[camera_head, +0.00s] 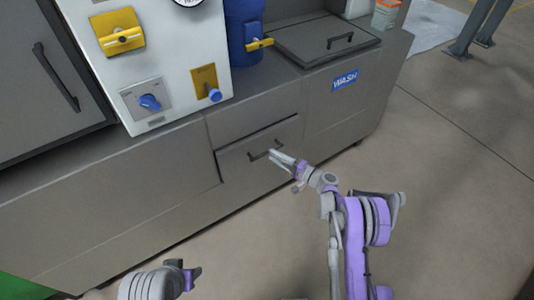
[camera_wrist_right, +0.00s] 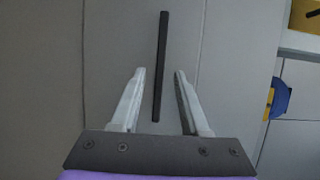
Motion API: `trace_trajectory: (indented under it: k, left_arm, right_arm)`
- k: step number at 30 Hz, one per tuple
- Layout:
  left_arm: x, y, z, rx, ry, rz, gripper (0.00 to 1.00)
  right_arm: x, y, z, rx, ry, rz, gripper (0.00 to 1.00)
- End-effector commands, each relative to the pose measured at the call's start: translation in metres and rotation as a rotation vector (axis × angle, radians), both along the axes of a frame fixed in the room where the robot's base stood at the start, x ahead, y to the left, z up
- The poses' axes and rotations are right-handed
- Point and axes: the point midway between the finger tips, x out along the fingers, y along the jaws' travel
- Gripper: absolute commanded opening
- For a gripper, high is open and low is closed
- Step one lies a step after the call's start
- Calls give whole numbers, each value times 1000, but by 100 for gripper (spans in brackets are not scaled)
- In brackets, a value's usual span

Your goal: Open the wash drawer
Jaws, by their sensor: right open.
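The wash drawer (camera_head: 238,166) is a grey panel low in the counter, with dark seams along its top and left side. I cannot tell whether it is fully flush. Its dark bar handle (camera_head: 258,152) is partly covered by my right gripper (camera_head: 279,158). In the right wrist view, the black handle (camera_wrist_right: 161,50) runs between the two pale fingers of my right gripper (camera_wrist_right: 158,72), which is open. A gap shows on both sides of the bar, and neither finger appears to touch it. My left gripper (camera_head: 189,274) is low in the head view, away from the drawer; its jaws are unclear.
A blue WASH label (camera_head: 344,80) is on the counter front, right of the drawer. A lidded hatch (camera_head: 310,40) and a blue container (camera_head: 243,30) are on top. A white control panel (camera_head: 160,60) stands at left.

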Motion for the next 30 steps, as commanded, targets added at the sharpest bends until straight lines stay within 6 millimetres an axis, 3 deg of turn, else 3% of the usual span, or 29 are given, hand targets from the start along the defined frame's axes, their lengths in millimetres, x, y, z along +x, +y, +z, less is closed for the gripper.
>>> trace_trajectory:
  k: [7,19,26,30]
  left_arm:
    - [1,0,-6,0,2,0,50]
    - [1,0,-6,0,2,0,50]
    - [1,0,-6,0,2,0,50]
    - [1,0,-6,0,2,0,50]
  right_arm:
    - [22,28,-1,-1,1,0,45]
    - [26,33,0,-1,0,0,45]
    - [26,33,0,-1,0,0,4]
    - [26,33,0,-1,0,0,0]
